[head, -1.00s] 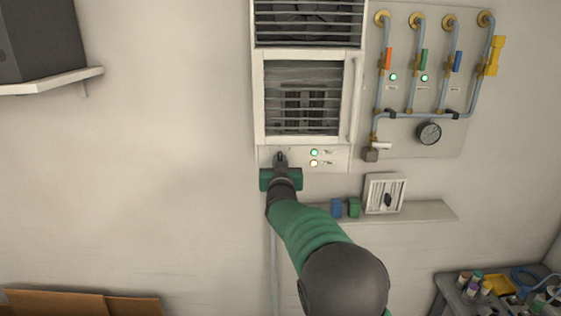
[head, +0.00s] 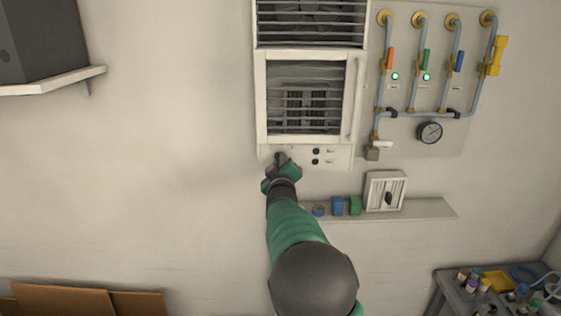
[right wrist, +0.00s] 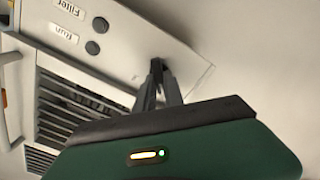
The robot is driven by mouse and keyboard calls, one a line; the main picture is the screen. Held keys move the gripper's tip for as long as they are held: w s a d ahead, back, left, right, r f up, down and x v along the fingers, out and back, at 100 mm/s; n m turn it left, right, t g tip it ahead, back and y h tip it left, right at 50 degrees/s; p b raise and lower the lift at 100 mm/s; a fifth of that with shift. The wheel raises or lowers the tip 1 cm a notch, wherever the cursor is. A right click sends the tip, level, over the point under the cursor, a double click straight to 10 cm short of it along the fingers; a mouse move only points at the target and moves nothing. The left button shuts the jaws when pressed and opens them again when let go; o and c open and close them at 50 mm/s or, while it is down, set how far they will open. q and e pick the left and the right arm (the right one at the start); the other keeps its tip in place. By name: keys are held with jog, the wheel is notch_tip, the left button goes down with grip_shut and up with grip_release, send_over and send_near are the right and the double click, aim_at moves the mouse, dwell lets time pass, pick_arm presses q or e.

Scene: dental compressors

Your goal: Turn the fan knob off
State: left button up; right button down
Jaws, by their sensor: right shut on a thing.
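The white fan unit (head: 261,100) hangs on the wall, with slatted grilles and a control panel (head: 340,162) along its bottom. My right gripper (head: 281,159) is at the left end of this panel, turned at a slant. In the right wrist view its two dark fingers (right wrist: 160,72) are shut on the fan knob, which they almost wholly hide. Two round lamps on the panel, labelled "Run" (right wrist: 92,47) and "Filter" (right wrist: 100,25), are dark. My left gripper is not in view.
Right of the unit is a pipe board (head: 468,140) with coloured valve handles and a gauge (head: 429,132). Below it, a wall shelf (head: 430,209) holds small blocks and a framed switch (head: 385,191). A cluttered table (head: 450,274) is at lower right.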

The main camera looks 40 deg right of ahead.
jog(key=shift+a+f, duration=0.1)
jog(key=shift+f, duration=0.35)
jog(key=c, duration=1.5)
grip_release()
jog(key=shift+o, duration=0.3)
jog(key=shift+w+r, duration=0.1)
jog(key=shift+w, duration=0.05)
jog(key=shift+d, duration=0.2)
jog(key=shift+r, duration=0.1)
